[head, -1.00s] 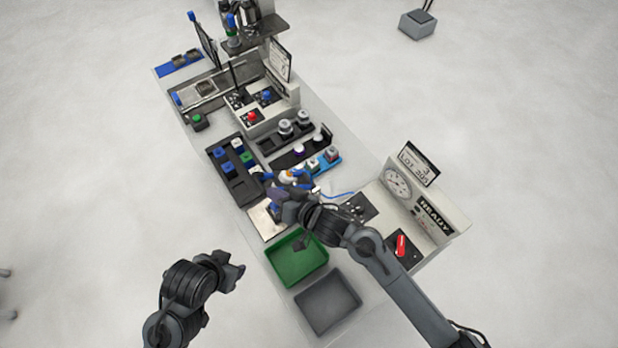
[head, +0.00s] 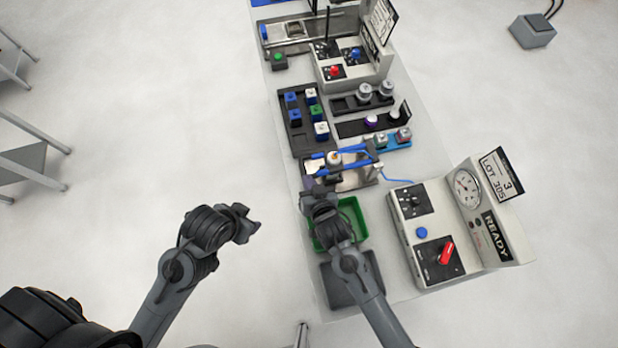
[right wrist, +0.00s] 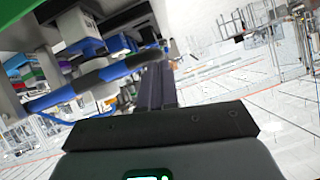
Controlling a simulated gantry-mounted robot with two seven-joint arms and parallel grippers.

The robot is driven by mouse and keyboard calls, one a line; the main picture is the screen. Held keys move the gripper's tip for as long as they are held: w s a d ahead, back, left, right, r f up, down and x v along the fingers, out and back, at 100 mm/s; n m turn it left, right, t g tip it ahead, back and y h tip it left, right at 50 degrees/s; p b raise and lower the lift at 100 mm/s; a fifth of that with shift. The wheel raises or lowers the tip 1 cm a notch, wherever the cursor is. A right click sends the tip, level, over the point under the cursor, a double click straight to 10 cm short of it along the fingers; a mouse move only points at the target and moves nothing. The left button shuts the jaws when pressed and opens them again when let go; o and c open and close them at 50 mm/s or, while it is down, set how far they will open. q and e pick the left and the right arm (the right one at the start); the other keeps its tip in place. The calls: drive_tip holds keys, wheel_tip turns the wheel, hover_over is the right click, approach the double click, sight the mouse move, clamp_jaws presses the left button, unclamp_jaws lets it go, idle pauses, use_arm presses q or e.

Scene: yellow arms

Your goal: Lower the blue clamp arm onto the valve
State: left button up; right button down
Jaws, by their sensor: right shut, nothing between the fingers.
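The blue clamp arm (head: 350,164) lies across the steel fixture (head: 362,178) in the head view, its bars beside the white-and-orange valve (head: 334,158). I cannot tell whether it presses on the valve. My right gripper (head: 311,184) is shut and empty at the near left end of the clamp arm. In the right wrist view, the shut dark purple fingers (right wrist: 154,88) are close to a blue bar (right wrist: 112,70); contact is unclear. My left gripper (head: 248,222) looks open and empty, left of the bench over the floor.
A green bin (head: 352,212) and a grey bin (head: 341,294) stand just in front of the fixture, partly under my right arm. A black rack (head: 298,135) of blocks is behind it. A control box with a READY sign (head: 497,236) stands at right.

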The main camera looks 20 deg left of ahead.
drive_tip(key=shift+s+d+f, duration=0.1)
drive_tip(key=shift+f, duration=0.45)
